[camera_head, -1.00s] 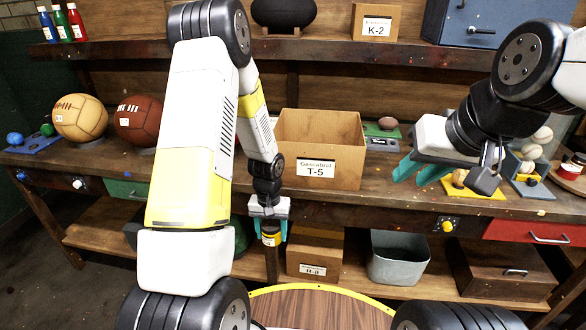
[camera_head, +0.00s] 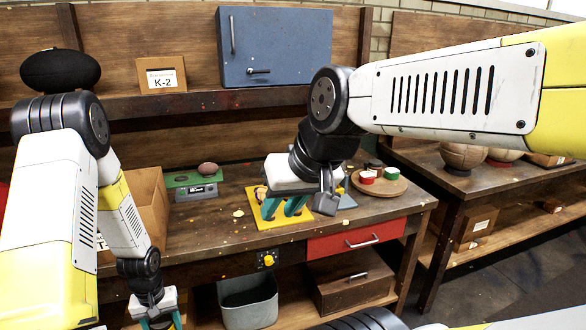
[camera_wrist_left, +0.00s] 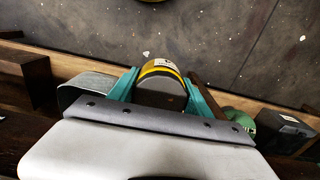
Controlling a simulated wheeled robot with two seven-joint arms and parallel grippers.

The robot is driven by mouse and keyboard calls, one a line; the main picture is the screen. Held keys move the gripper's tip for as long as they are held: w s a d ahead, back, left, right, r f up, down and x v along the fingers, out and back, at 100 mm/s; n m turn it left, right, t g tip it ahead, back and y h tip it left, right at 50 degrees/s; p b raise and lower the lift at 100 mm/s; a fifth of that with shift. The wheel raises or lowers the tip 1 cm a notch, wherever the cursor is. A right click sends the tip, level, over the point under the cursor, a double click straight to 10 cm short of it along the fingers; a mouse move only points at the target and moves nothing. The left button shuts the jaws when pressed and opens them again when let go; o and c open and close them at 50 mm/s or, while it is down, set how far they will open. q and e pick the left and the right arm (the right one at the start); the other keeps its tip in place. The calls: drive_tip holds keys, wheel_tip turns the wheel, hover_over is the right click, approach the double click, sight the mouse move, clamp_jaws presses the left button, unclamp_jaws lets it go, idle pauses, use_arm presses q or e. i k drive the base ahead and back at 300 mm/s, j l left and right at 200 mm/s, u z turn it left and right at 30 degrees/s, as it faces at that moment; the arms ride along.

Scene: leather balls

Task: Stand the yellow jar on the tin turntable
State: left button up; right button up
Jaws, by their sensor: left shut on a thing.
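The yellow jar (camera_wrist_left: 160,68) shows in the left wrist view, with a yellow band and a dark end towards me. My left gripper (camera_wrist_left: 158,92) is shut on it, one teal finger on each side. In the head view my left gripper (camera_head: 161,322) is at the lower edge, in front of the bench, and the jar is mostly cut off. The turntable (camera_head: 398,187), a round wooden disc, stands at the right end of the bench. It bears a red tin (camera_head: 367,177), a green tin (camera_head: 391,173) and a dark item. My right gripper (camera_head: 284,208) is open above a yellow tray.
The yellow tray (camera_head: 262,222) lies left of the turntable. A cardboard box (camera_head: 152,205) and a green scale (camera_head: 196,185) stand farther left. A red drawer (camera_head: 355,240) is under the bench top. A metal bin (camera_head: 248,300) sits below. Bare bench top shows between box and tray.

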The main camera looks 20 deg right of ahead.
sight(385, 183)
drive_tip(key=i+l, duration=0.1)
drive_tip(key=l, duration=2.55)
